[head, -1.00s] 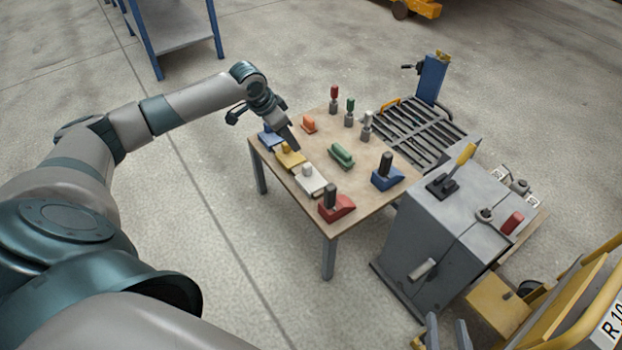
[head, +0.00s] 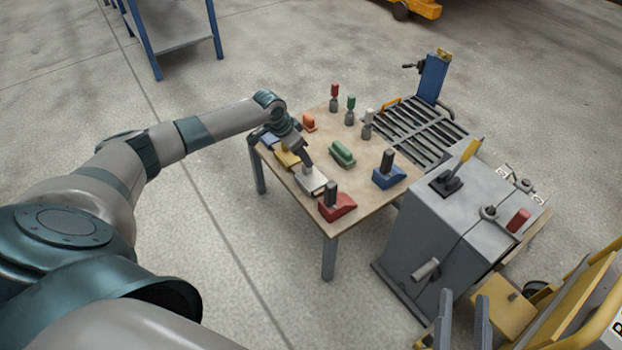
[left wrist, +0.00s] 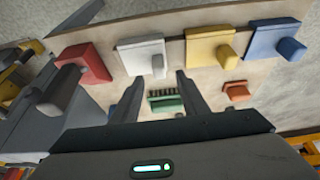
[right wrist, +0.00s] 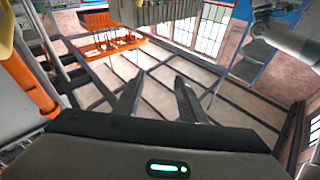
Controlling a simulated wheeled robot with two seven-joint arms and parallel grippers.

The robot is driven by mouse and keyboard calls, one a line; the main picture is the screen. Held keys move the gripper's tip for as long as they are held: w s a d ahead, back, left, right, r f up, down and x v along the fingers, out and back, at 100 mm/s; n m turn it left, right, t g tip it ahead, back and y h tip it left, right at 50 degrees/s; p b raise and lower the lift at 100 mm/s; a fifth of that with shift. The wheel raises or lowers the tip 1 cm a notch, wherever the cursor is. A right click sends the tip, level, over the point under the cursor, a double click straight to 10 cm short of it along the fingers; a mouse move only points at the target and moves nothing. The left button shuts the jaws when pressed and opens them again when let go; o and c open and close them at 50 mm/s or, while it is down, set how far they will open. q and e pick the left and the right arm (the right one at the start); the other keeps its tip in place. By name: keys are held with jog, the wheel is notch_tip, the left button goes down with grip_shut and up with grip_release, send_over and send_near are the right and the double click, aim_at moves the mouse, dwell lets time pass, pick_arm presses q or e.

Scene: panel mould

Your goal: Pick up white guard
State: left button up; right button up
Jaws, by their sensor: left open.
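The white guard (head: 313,182) is a flat white block with a raised knob near the table's left edge. In the left wrist view the white guard (left wrist: 140,56) lies just beyond my fingertips. My left gripper (head: 305,165) is over it in the head view and partly hides it. In the left wrist view my left gripper (left wrist: 156,86) has its fingers apart with nothing between them. I cannot tell whether it touches the guard. My right gripper (head: 463,308) is low at the right in the head view, its fingers apart and empty; it also shows in the right wrist view (right wrist: 156,88).
A yellow guard (head: 285,159) and a blue one (head: 269,140) are on one side of the white guard, a red block (head: 338,208) on the other. A green part (head: 342,153) lies mid-table. A grey machine (head: 430,235) stands right of the table.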

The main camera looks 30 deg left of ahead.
aim_at(311, 176)
pick_arm(q)
jog(key=shift+f, duration=0.2)
pick_arm(e)
jog(key=shift+s+r, duration=0.1)
jog(key=shift+r, duration=0.2)
pick_arm(q)
jog(key=shift+b+x, duration=0.85)
jog(key=shift+x, duration=1.2)
jog(key=shift+w+d+f, duration=0.15)
jog(key=shift+w+f, duration=0.05)
jog(key=shift+f, duration=0.4)
pick_arm(e)
jog(key=r+t, duration=0.1)
jog(key=s+r+t, duration=0.1)
jog(key=r, duration=0.1)
jog(key=s+d+r+t+y, duration=0.1)
jog(key=r+t, duration=0.1)
jog(key=shift+s+r, duration=0.2)
pick_arm(q)
grip_shut()
